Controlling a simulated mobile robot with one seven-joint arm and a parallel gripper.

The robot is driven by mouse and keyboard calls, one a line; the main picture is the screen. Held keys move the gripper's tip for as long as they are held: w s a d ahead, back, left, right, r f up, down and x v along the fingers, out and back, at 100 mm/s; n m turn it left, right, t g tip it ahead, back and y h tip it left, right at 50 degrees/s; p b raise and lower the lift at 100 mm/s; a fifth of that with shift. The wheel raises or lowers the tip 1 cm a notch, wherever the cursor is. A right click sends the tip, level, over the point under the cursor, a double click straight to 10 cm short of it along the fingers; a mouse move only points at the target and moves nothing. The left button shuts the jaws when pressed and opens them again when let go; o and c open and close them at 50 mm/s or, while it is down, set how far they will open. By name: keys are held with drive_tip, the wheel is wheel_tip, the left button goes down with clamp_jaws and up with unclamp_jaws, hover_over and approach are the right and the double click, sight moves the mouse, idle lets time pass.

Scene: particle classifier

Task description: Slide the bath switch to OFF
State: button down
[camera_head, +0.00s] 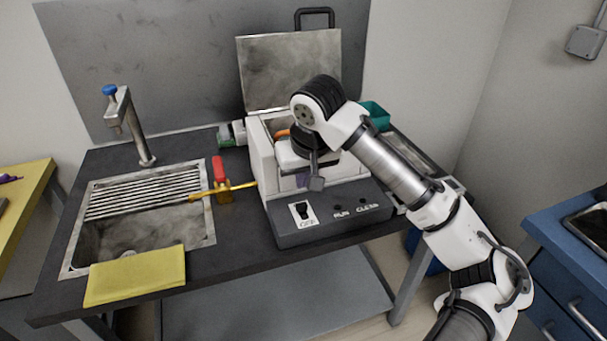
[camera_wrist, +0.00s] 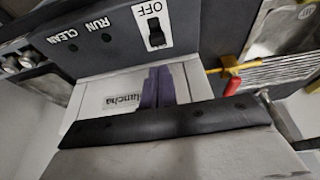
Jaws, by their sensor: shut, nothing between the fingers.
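The bath switch (camera_head: 301,211) is a small black slider on a white plate at the left of the bath's dark front panel. OFF is printed at the plate's front edge. In the wrist view the switch (camera_wrist: 156,34) shows near the top, its knob seeming to lie at the end away from OFF; its exact setting is hard to tell. My gripper (camera_head: 303,182) is shut and empty, above and behind the panel. In the wrist view its purple fingers (camera_wrist: 158,76) lie together before the bath's pale front wall, apart from the switch.
The bath's lid (camera_head: 290,72) stands open. RUN and CLEAN controls (camera_head: 352,210) sit right of the switch. A yellow pipe with a red-handled valve (camera_head: 219,172) runs to the bath's left side. A sink (camera_head: 140,236) and yellow cloth (camera_head: 135,276) lie further left. Space before the panel is free.

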sight(303, 206)
drive_tip(key=x, duration=0.6)
drive_tip(key=shift+w+f, duration=0.1)
drive_tip(key=shift+f, duration=0.25)
drive_tip(key=shift+s+d+p, duration=0.15)
drive_tip(key=shift+s+d, duration=0.05)
drive_tip(key=shift+s, duration=0.45)
drive_tip(key=shift+s+d+p, duration=0.15)
drive_tip(key=shift+s, duration=0.5)
